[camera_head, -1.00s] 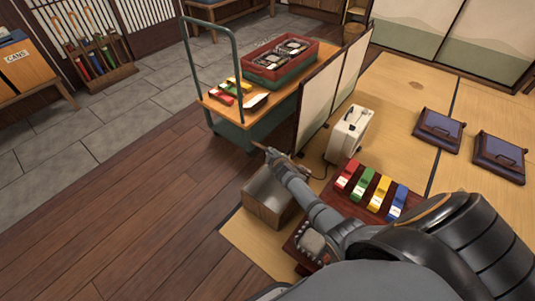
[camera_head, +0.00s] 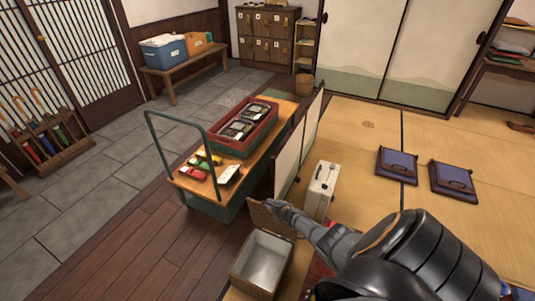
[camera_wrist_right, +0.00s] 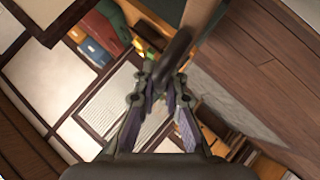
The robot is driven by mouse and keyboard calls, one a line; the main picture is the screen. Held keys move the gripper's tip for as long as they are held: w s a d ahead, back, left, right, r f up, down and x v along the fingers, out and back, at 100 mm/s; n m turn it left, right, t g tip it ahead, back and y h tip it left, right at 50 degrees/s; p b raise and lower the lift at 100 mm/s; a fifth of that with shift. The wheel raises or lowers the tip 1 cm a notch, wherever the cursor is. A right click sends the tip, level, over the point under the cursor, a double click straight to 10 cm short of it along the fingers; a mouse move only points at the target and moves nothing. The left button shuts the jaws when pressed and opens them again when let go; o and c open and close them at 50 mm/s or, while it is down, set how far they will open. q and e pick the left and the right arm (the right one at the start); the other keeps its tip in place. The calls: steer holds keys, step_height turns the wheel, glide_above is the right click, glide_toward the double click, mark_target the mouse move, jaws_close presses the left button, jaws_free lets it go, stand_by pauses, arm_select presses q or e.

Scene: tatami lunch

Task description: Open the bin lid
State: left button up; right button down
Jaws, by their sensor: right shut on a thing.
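The bin is a wooden box (camera_head: 245,277) with a pale metallic inside, low in the middle of the head view. Its brown lid (camera_head: 260,218) stands raised at the bin's far side, so the opening shows. My right gripper (camera_head: 273,205) is at the lid's upper part, partly covering it. In the right wrist view my right gripper (camera_wrist_right: 174,78) is shut on a dark curved handle (camera_wrist_right: 178,48). A brown strip (camera_wrist_right: 203,15) beyond the handle looks like the lid's edge. My left gripper is not in view.
A green-framed cart (camera_head: 196,187) with a red crate (camera_head: 218,139) stands behind the bin. A folding screen (camera_head: 288,160) and a white case (camera_head: 321,188) stand close beyond my right gripper. Wooden floor (camera_head: 135,245) is clear at left.

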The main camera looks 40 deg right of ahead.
steer(key=shift+w+d, duration=0.15)
steer(key=shift+d, duration=0.2)
steer(key=c, duration=1.4)
jaws_free()
steer(key=shift+s+a+r, duration=0.3)
steer(key=shift+s+a, duration=0.15)
steer(key=shift+s, duration=1.9)
steer(key=shift+s+a+r, duration=0.3)
steer(key=shift+s+a, duration=0.1)
steer(key=shift+s, duration=2)
steer(key=shift+s+a+r, duration=0.3)
steer(key=shift+s+a, duration=0.15)
steer(key=shift+s, duration=1.9)
